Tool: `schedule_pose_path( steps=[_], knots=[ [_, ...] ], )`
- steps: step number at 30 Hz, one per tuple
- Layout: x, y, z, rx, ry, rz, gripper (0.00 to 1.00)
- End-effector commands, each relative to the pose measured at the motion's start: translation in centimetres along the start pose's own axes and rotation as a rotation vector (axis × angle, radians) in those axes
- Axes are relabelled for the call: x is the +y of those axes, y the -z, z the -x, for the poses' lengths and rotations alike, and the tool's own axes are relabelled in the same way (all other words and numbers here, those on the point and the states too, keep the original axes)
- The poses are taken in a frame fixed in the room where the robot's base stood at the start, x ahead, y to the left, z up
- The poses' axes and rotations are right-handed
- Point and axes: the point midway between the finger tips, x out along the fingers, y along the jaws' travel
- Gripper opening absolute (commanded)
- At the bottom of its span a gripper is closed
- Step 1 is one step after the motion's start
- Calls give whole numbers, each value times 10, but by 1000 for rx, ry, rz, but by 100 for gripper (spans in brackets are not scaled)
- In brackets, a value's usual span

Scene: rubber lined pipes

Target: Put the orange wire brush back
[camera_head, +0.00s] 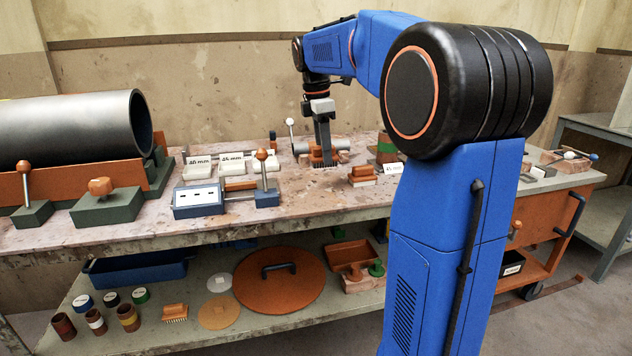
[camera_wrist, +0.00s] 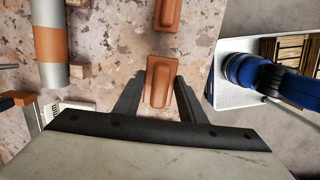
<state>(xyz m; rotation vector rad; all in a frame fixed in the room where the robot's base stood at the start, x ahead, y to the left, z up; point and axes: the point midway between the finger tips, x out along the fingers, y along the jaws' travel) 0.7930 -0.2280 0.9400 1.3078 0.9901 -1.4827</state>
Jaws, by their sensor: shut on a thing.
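My gripper (camera_head: 323,146) is over the back middle of the workbench, pointing down. In the wrist view the brush's orange back (camera_wrist: 158,84) sits between the two dark fingers. Its bristles are hidden there.
A grey pipe with an orange band (camera_wrist: 48,45) lies close by. Another orange block (camera_wrist: 168,13) is just beyond the brush. White labelled trays (camera_head: 231,163) and a blue-grey fixture (camera_head: 198,199) stand left.

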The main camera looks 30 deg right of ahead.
Motion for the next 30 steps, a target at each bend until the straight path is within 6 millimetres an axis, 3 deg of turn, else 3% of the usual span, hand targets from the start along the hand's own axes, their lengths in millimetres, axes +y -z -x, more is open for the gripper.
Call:
schedule_pose_path(
  steps=[3,11,19,30],
  knots=[
    [0,2,-18,0,1,0,13],
    [0,4,-35,0,1,0,13],
    [0,8,-68,0,1,0,13],
    [0,9,-72,0,0,0,13]
  ],
)
